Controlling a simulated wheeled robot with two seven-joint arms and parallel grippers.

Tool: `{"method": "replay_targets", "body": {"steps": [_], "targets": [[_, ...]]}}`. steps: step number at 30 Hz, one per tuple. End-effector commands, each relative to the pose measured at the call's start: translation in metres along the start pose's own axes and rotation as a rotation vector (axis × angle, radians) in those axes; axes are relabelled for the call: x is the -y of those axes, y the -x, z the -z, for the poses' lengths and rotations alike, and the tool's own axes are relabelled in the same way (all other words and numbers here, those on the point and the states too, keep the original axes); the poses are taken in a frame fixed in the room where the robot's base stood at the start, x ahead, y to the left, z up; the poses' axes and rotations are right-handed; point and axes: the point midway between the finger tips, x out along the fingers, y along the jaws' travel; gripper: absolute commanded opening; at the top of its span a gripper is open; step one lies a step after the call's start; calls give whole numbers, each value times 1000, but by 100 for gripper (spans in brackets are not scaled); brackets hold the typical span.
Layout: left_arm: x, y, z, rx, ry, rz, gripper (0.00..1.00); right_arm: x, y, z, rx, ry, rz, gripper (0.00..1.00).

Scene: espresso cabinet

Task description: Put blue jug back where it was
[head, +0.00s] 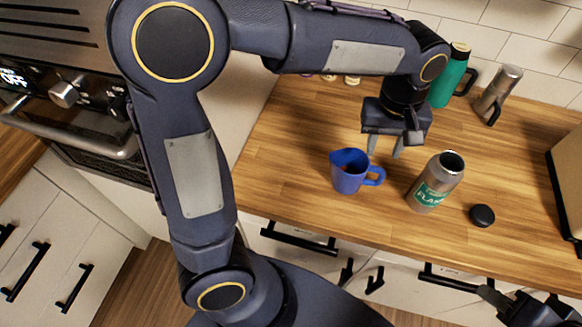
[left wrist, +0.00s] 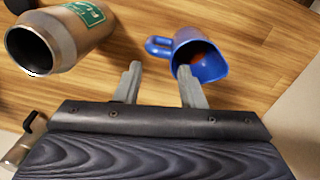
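The blue jug (head: 351,171) stands upright on the wooden counter, its handle toward the right in the head view. In the left wrist view the jug (left wrist: 200,58) shows its open top with something reddish inside. My left gripper (head: 384,152) is open and empty, just behind and to the right of the jug; its two fingers (left wrist: 158,83) are apart. The jug's handle lies just beyond the fingertips in the wrist view. My right gripper (head: 520,303) shows only partly at the bottom right, and its finger opening cannot be made out.
An open steel flask (head: 433,182) with a green label stands right of the jug, its black lid (head: 482,215) beside it. A green jug (head: 450,78) and a steel jug (head: 498,92) stand at the back. A box (head: 568,180) is at the right edge. The counter's left part is clear.

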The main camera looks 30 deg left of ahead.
Motion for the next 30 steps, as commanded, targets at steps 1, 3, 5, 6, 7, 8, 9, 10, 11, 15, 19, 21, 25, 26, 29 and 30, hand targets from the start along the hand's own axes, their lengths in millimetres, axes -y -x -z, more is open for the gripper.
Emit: {"method": "replay_targets", "body": {"steps": [1,3,5,6,7,8,9,10,11,15,19,21,25,26,29,30], "targets": [[22,9,1,2,-5,-44,36,0,0,0,0,0,0,36],[55,18,-2,0,-38,-114,36,0,0,0,0,0,0,36],[85,24,-9,-16,-71,-180,36,0,0,0,0,0,0,36],[104,26,-16,-34,-94,-222,36,0,0,0,0,0,0,36],[116,27,-22,-52,-112,-252,36,0,0,0,0,0,0,36],[129,27,-28,-72,-128,-280,36,0,0,0,0,0,0,36],[143,27,-37,-105,-151,-313,36,0,0,0,0,0,0,36],[153,26,-43,-131,-167,-335,36,0,0,0,0,0,0,36],[162,24,-50,-156,-182,-353,36,0,0,0,0,0,0,36],[188,13,-77,-278,-242,-403,36,0,0,0,0,0,0,36],[197,4,-91,-353,-278,-413,36,0,0,0,0,0,0,36],[199,1,-95,-373,-290,-414,36,0,0,0,0,0,0,36],[200,0,-96,-383,-297,-413,36,0,0,0,0,0,0,36],[200,0,-96,-382,-298,-413,36,0,0,0,0,0,0,36],[200,0,-96,-382,-298,-413,36,0,0,0,0,0,0,36],[200,0,-96,-382,-298,-413,36,0,0,0,0,0,0,36]]}}
